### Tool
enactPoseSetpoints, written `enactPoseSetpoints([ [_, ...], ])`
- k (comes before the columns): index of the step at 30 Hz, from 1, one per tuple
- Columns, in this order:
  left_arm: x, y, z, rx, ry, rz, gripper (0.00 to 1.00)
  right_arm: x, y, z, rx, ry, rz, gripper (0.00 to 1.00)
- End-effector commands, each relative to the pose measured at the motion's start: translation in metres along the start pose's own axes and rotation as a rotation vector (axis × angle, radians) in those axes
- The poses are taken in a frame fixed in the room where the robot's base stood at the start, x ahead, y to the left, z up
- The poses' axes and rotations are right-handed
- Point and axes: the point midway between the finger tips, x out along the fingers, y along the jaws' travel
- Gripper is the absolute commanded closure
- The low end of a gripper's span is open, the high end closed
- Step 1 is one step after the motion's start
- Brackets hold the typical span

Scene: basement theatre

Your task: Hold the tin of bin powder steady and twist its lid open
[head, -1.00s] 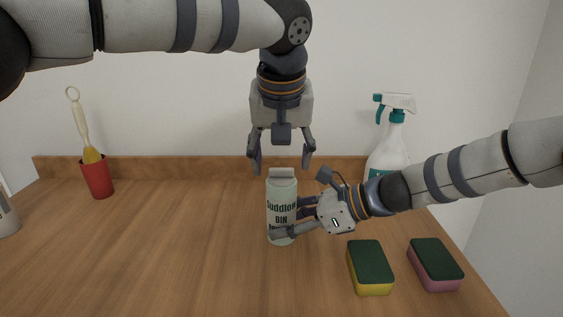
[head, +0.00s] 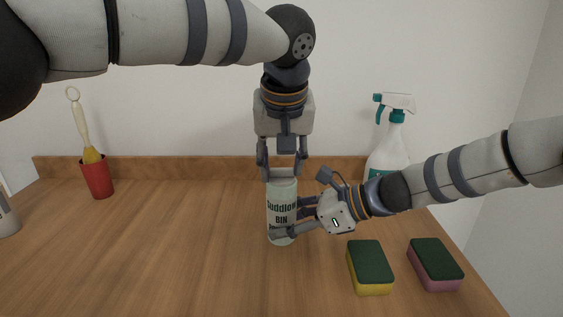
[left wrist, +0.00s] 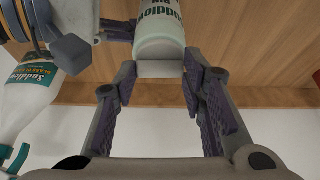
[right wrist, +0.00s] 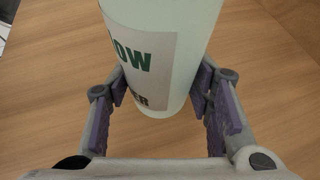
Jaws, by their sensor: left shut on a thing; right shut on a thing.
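The tin of bin powder (head: 282,206) stands upright on the wooden counter, pale green with a dark-lettered label. Its grey lid (head: 282,173) is on top. My right gripper (head: 284,233) is shut on the lower part of the tin from the right; the tin also shows between its fingers in the right wrist view (right wrist: 165,50). My left gripper (head: 282,172) points down from above, its fingers on either side of the lid and shut on it. In the left wrist view the lid (left wrist: 160,69) sits between the fingertips.
A yellow sponge (head: 370,283) and a pink sponge (head: 436,276), both with green tops, lie at the front right. A spray bottle (head: 390,150) stands behind my right arm. A red cup (head: 97,180) with a brush stands at the left. The counter's middle left is clear.

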Motion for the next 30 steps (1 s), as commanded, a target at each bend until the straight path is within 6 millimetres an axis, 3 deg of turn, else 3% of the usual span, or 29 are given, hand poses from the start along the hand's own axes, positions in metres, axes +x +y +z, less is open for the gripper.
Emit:
enactPoseSetpoints([
  [21, 0.0015, 0.0059, -0.0017, -0.506, 0.001, -0.209, 0.90, 0.0001, -0.0001, -0.0007, 0.001, 0.001, 0.000, 0.89],
  [30, 0.0015, 0.0072, -0.0034, -0.639, 0.003, -0.264, 0.90, 0.0002, 0.0003, -0.0006, 0.000, 0.001, 0.001, 0.89],
])
